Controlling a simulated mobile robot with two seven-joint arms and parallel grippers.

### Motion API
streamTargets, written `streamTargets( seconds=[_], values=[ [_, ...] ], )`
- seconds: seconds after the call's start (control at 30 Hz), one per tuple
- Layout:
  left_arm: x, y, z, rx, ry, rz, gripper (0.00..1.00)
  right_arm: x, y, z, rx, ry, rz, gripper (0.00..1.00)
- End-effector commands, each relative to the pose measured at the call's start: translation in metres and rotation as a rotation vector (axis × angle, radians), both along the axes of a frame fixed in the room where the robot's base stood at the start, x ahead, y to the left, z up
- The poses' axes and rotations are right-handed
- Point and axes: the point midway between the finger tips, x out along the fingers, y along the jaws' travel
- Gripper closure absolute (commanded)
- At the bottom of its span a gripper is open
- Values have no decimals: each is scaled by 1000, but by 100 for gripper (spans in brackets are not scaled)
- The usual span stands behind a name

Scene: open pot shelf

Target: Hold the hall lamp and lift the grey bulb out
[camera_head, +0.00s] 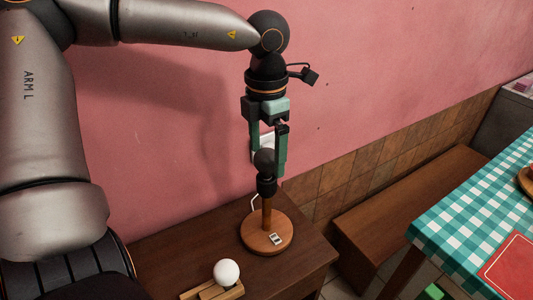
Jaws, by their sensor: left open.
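The hall lamp (266,229) stands upright on a dark wooden cabinet, with a round wooden base, a thin wooden stem and a black socket. The grey bulb (264,161) sits in the socket at the top of the lamp. My left gripper (267,168) points down over the lamp from above. Its green fingers are open on either side of the grey bulb; I cannot tell whether they touch it. My right gripper is out of view.
A white bulb (227,272) rests on a small wooden holder at the front of the cabinet top (185,245). A pink wall (400,60) rises behind. A wooden bench (410,205) and a table with a green checked cloth (480,215) stand to the right.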

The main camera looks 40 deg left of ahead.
Motion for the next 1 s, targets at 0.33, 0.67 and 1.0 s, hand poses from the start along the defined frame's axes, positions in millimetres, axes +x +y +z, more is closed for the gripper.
streamTargets(
  seconds=[0.33,0.67,1.0],
  values=[
    [0,0,75,2,-5,1,2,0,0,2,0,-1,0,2],
    [0,0,113,1,0,0,2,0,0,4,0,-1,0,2],
    [0,0,115,0,0,-1,2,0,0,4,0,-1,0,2]
  ],
)
